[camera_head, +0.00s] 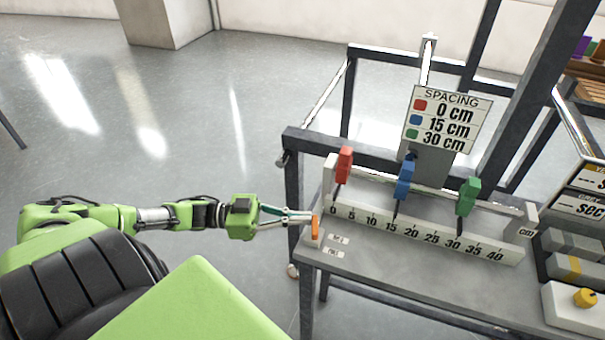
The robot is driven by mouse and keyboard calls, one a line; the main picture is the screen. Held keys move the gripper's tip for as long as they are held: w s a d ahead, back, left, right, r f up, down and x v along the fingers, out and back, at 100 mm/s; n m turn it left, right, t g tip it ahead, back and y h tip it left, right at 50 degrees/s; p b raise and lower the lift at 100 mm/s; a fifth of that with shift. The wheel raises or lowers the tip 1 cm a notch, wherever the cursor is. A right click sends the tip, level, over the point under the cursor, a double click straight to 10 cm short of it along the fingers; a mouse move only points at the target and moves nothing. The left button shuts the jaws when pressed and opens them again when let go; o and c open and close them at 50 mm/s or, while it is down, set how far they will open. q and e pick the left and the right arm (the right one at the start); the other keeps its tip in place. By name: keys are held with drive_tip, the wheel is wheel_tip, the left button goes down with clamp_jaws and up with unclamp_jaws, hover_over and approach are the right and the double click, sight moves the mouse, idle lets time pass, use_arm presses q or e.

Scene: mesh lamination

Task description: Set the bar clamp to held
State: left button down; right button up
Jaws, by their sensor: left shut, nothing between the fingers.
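An upright orange lever (316,227), apparently the bar clamp's handle, stands on a pale base at the left end of the bench. Two small white labels (335,246) lie beside it; their text is too small to read. My left gripper (308,218) reaches in from the left, shut and empty, with its fingertips right at the lever; I cannot tell whether they touch it. A white ruler bar (430,232) marked in cm runs along the bench, with red (343,165), blue (404,179) and green (467,196) markers. My right gripper is out of view.
The grey bench (400,285) has a dark frame. A SPACING sign (447,118) stands behind the ruler. Grey blocks (572,243) and a white box with a yellow knob (585,297) are at the right. The floor left of the bench is clear.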

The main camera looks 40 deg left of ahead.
use_arm(q)
drive_tip(key=shift+w, duration=0.45)
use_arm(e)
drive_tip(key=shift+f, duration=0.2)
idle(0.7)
